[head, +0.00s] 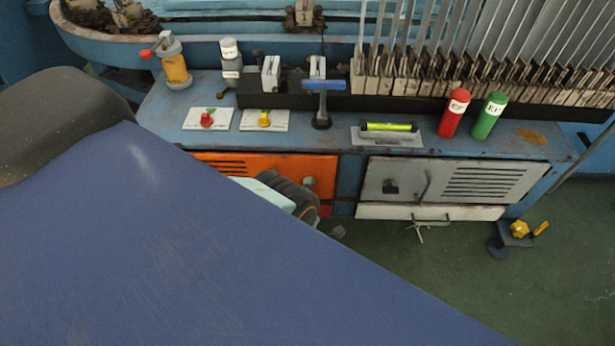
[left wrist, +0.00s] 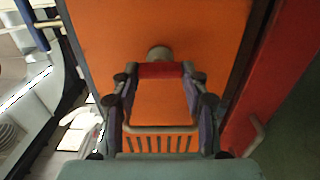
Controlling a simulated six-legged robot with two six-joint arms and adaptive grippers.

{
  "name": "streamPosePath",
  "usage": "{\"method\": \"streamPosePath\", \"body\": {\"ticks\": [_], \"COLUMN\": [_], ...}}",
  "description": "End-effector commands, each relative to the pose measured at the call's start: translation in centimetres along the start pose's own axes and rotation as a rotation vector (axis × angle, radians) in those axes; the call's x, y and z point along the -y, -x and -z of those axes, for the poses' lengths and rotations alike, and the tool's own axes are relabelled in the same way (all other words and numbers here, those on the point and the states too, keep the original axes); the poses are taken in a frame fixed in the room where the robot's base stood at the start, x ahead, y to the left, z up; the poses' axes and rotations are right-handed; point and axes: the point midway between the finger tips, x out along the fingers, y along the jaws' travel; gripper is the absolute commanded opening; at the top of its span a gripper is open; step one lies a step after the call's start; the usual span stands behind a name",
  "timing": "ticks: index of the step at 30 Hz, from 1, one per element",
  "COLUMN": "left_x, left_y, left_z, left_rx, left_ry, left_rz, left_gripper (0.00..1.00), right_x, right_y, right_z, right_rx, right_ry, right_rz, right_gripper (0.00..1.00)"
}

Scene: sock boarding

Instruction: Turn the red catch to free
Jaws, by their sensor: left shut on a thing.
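The red catch (left wrist: 161,70) is a short red bar in front of a round grey knob (left wrist: 159,52) on an orange cabinet door (left wrist: 215,35). My left gripper (left wrist: 162,74) is shut on it, one fingertip at each end of the bar. In the left wrist view the bar lies straight across the picture. In the head view my left gripper (head: 298,197) is against the right part of the orange door (head: 225,162), and the red bar is hidden there. My right gripper is not in view.
A grey bar handle (left wrist: 160,129) and vent slots lie near the catch. A red panel with a handle (left wrist: 257,133) borders the door. Above is the bench (head: 340,135), with a red bottle (head: 454,115) and a green bottle (head: 488,117). A grey door (head: 440,182) stands right.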

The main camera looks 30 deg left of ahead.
Motion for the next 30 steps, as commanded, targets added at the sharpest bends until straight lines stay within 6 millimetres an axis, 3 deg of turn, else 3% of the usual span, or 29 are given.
{"method": "streamPosePath", "body": {"ticks": [13, 14, 15, 21, 30], "left_x": [-0.36, -0.36, -0.35, -0.2, -0.1], "left_y": [-0.46, -0.46, -0.45, -0.25, -0.1], "left_z": [0.0, 0.0, -0.01, -0.01, -0.01], "left_rx": [-0.003, -0.003, -0.003, -0.002, -0.001], "left_ry": [0.013, 0.013, 0.013, 0.01, 0.009], "left_rz": [-0.01, -0.01, -0.01, -0.006, -0.002], "left_gripper": [0.14, 0.47, 0.5, 0.67, 0.68], "right_x": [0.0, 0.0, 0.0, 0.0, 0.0], "right_y": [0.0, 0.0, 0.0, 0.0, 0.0], "right_z": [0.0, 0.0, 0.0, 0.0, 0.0], "right_rx": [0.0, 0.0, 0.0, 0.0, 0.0], "right_ry": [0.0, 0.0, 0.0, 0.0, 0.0], "right_rz": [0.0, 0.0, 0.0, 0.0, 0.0], "right_gripper": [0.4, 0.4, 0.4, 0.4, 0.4]}}
